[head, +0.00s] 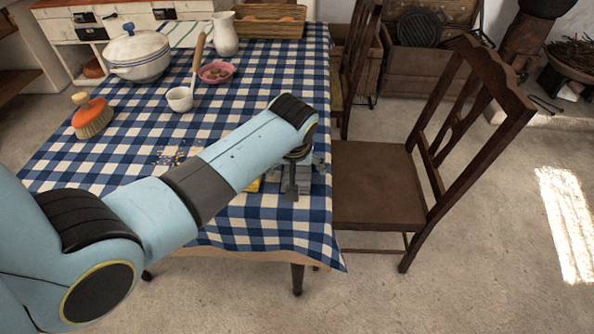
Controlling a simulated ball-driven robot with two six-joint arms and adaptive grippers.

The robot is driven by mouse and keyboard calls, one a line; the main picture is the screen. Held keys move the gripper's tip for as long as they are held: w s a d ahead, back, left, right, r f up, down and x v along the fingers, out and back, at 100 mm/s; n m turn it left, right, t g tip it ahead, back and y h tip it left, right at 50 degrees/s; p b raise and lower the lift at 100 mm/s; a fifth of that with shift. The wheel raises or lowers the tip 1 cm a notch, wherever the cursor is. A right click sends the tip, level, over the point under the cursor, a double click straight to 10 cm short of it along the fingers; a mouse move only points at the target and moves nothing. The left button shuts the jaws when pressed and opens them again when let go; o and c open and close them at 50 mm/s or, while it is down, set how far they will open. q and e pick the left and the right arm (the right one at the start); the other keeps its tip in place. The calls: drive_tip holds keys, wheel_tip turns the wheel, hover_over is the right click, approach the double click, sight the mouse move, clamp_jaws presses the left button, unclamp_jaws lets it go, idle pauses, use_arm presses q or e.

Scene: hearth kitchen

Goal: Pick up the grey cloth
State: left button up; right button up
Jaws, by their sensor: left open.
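The grey cloth (303,181) lies near the right edge of the table, on the blue checked tablecloth, and is mostly hidden behind my left gripper and arm. My left gripper (290,190) points down over the cloth and is open. I cannot tell whether its fingers touch the cloth. My right gripper is out of view.
The checked table (110,155) carries a lidded pot (138,58), a ladle (180,98), a pink bowl (217,77), a white jug (224,35), an orange brush (92,118) and crumbs (178,154). A yellow thing (254,185) shows beside my wrist. A wooden chair (380,185) stands close right.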

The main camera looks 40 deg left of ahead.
sight(297, 171)
use_arm(q)
drive_tip(key=shift+x, duration=0.9)
drive_tip(key=shift+r, duration=0.1)
drive_tip(key=c, duration=1.2)
drive_tip(key=shift+r+p, duration=0.45)
drive_tip(key=shift+r, duration=0.05)
wheel_tip(297, 171, up, 4)
drive_tip(key=p, duration=0.4)
drive_tip(key=shift+f, duration=0.15)
drive_tip(key=s+d+r+p, duration=0.2)
drive_tip(key=s+p, duration=0.1)
drive_tip(key=s+d+r+p, duration=0.2)
drive_tip(key=s+p, duration=0.1)
drive_tip(key=s+d+r+p, duration=0.2)
drive_tip(key=s+p, duration=0.2)
drive_tip(key=shift+d+r, duration=0.1)
drive_tip(key=shift+r, duration=0.05)
